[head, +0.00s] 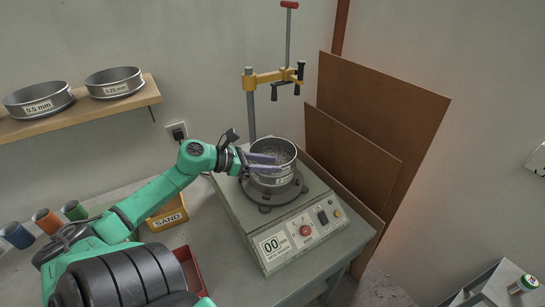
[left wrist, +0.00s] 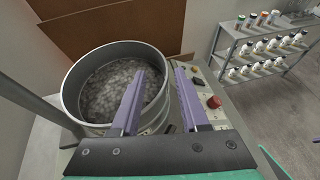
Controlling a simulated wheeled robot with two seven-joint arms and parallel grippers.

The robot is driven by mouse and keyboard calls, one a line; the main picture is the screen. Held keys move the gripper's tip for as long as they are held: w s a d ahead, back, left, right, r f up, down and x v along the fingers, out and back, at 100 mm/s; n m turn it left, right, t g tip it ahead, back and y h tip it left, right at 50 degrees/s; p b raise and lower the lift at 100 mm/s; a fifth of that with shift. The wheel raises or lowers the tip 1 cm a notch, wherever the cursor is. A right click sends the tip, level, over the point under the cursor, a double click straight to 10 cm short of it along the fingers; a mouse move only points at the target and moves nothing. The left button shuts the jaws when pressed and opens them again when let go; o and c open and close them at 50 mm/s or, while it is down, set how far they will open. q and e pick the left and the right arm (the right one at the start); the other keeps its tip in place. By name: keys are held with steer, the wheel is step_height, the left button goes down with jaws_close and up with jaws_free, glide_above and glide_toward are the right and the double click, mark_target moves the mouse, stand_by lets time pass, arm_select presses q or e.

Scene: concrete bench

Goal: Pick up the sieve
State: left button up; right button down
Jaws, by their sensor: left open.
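The metal sieve (head: 287,179) sits on the shaker's round black plate, holding grey grains. It also shows in the left wrist view (left wrist: 71,97), with its round rim and grains clearly seen from above. My left gripper (head: 279,164) is open at the sieve's near side. In the left wrist view its two purple fingers (left wrist: 160,72) straddle the sieve's right wall, one over the inside and one outside. A gap shows around the wall, and I cannot tell whether either finger touches it. My right gripper is not in view.
The shaker (head: 247,232) has a yellow clamp bar (head: 270,78) on a post behind the sieve. Brown boards (head: 385,95) lean at the right. Two labelled sieves stand on a wall shelf (head: 140,103). A yellow sand box (head: 168,218) and red tray (head: 192,270) are on the bench.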

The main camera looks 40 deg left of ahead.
mark_target(289, 164)
arm_select(q)
steer(key=x, duration=0.3)
steer(key=shift+w+d+r+p, duration=0.15)
steer(key=shift+w+d+p, duration=0.05)
steer(key=shift+d+p, duration=0.1)
steer(key=shift+w+f, duration=0.1)
steer(key=shift+f, duration=0.1)
jaws_close()
steer(key=shift+r, duration=0.2)
stand_by(0.7)
